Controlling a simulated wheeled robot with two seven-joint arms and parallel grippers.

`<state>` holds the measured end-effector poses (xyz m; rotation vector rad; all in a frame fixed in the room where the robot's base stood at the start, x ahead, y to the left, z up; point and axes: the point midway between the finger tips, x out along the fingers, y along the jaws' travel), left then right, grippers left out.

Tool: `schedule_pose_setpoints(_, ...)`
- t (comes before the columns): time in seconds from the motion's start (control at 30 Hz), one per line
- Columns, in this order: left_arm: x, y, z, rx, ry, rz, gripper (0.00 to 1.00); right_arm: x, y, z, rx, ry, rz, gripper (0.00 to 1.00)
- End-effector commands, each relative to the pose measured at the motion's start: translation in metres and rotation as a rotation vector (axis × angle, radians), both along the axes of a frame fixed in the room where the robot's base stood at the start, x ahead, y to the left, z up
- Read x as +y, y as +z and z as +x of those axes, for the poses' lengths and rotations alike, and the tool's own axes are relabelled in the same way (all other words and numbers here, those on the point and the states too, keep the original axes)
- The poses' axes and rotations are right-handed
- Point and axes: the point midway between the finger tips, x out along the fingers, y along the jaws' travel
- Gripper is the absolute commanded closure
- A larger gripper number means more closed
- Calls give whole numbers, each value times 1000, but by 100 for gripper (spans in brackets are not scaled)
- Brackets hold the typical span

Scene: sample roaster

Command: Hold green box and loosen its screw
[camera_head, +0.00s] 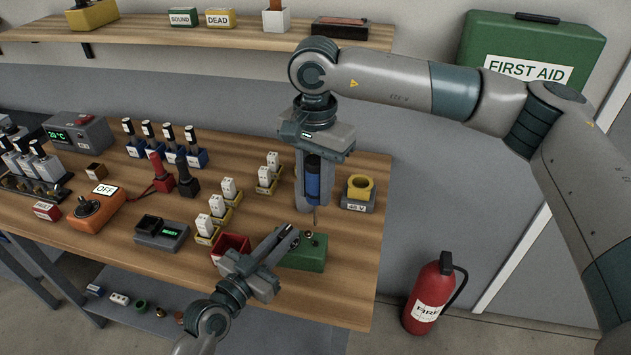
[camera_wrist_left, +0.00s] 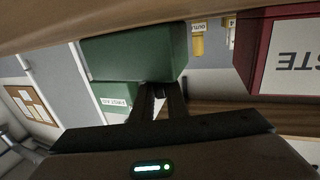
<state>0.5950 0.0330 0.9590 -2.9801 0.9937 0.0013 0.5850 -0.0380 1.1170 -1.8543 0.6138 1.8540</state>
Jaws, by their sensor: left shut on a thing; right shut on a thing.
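The green box (camera_head: 308,254) sits near the front right edge of the wooden bench, with a small round metal part, likely its screw (camera_head: 308,235), on top. My left gripper (camera_head: 288,238) is shut on the green box from the left; the left wrist view shows its fingers (camera_wrist_left: 158,103) against the box's green side (camera_wrist_left: 130,55). My right gripper (camera_head: 314,185) points down and is shut on a blue-handled screwdriver (camera_head: 313,178). The screwdriver's thin shaft points down just above or behind the box. I cannot tell whether its tip touches the screw.
A red open bin (camera_head: 232,243) stands close beside my left gripper and shows in the left wrist view (camera_wrist_left: 285,55). A yellow-ringed 48 V unit (camera_head: 359,190) is to the right. White blocks in yellow trays (camera_head: 208,228) stand left. A fire extinguisher (camera_head: 430,295) is on the floor.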

Motion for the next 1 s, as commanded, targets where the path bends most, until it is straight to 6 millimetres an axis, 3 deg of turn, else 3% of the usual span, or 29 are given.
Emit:
schedule_pose_setpoints(0.5, 0, 0, 0, -1, 1, -1, 100, 0, -34, 0, 0, 0, 0, 100)
schedule_pose_setpoints(1.0, 0, 0, 0, -1, 0, -1, 100, 0, -37, 0, 0, -15, 0, 100)
